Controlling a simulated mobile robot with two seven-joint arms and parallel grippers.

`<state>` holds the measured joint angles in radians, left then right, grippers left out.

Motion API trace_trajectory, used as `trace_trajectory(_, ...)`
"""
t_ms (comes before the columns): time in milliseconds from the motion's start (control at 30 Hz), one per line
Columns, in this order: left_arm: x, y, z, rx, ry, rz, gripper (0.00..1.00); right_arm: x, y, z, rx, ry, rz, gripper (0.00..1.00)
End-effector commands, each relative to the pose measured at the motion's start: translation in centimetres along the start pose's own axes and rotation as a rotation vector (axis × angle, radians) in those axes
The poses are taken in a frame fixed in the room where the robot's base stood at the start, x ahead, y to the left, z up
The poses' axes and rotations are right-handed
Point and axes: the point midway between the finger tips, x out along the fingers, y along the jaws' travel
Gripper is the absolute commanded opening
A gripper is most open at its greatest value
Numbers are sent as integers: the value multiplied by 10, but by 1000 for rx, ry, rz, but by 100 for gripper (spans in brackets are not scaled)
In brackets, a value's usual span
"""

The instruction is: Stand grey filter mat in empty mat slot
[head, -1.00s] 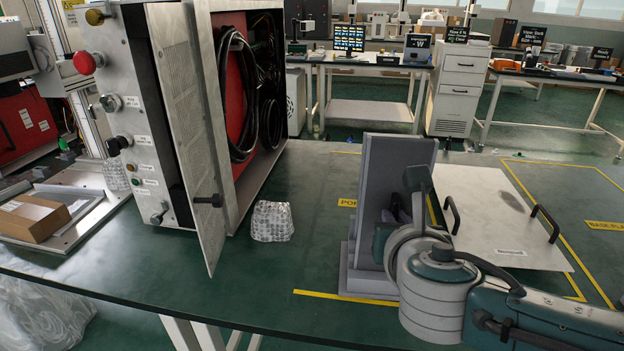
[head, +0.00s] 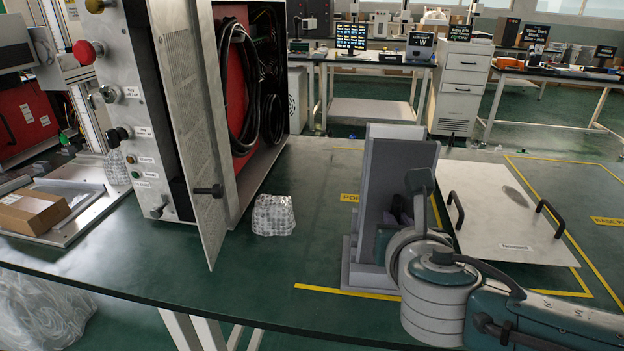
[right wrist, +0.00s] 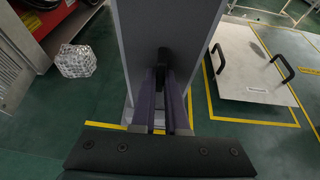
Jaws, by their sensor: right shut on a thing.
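A tall grey slab (head: 375,190), which looks like the filter mat, stands upright on the bench at centre right. Its foot meets a lighter grey stepped base (head: 365,277). I cannot tell whether it sits inside a slot there. My right gripper (head: 398,212) is at the slab's near side, its fingers mostly hidden behind my wrist. In the right wrist view the purplish fingers (right wrist: 161,98) reach to a dark part on the grey upright (right wrist: 185,30) and are shut on it. No clearly empty slot shows. My left gripper is out of view.
A tall cabinet (head: 180,110) with its perforated door ajar stands left. A clear bubble-wrap bundle (head: 273,215) lies between it and the slab. A metal plate with two black handles (head: 510,225) lies right. Yellow tape marks the green bench, whose front edge is close.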

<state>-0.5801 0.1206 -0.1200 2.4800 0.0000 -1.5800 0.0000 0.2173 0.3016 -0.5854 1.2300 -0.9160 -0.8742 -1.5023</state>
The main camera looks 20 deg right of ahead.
Motion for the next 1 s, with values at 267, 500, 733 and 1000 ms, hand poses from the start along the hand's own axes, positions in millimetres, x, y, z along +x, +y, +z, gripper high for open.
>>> trace_trajectory(267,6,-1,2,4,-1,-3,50,2,0,-6,0,-1,1,0)
trace_trajectory(500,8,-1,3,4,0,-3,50,4,0,-8,0,-1,1,13)
trace_trajectory(733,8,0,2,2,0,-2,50,4,0,-8,0,0,0,39)
trace_trajectory(1000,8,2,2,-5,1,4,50,3,0,-9,0,1,0,47)
